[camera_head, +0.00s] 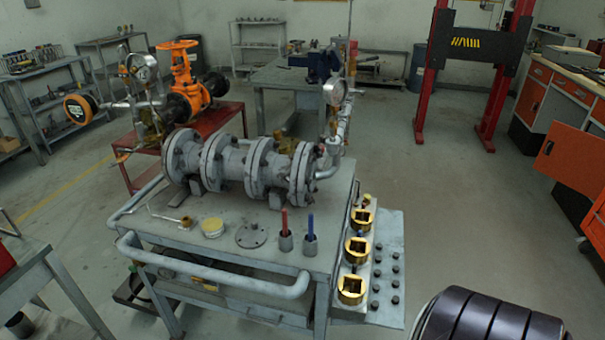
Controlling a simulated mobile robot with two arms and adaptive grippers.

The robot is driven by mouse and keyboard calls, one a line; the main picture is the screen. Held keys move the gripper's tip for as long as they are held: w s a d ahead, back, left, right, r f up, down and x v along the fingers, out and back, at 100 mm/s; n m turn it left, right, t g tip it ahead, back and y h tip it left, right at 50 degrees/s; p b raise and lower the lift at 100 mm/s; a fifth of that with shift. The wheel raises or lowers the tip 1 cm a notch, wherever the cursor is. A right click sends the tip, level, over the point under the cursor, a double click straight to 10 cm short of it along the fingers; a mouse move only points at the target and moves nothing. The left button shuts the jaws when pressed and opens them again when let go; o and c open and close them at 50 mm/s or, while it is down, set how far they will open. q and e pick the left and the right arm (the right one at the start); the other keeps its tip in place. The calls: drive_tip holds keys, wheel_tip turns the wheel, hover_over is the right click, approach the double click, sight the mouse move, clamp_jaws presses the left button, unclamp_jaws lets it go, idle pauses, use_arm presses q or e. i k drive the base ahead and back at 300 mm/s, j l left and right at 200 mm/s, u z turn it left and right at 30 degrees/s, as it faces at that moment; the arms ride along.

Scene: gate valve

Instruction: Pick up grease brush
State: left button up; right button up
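A thin, pale, bent tool (168,217) lies on the left part of the grey cart top (225,258); it may be the grease brush, but it is too small to be sure. A small round tin with yellow contents (212,227) stands to its right. A red-handled tool (284,221) and a blue-handled tool (310,226) stand upright in small grey cups near the cart's front edge; their lower ends are hidden. Neither of my grippers is in view. A dark, ringed part of my own body shows at the bottom right.
A grey flanged pipe assembly (235,165) with a gauge (335,92) fills the back of the cart. A round flange plate (251,236) lies before it. Brass blocks (357,249) line the right side. A tubular handle (215,272) runs along the front. An orange valve (185,75) stands behind.

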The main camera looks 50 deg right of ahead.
sight(285, 212)
drive_tip(key=z, duration=1.35)
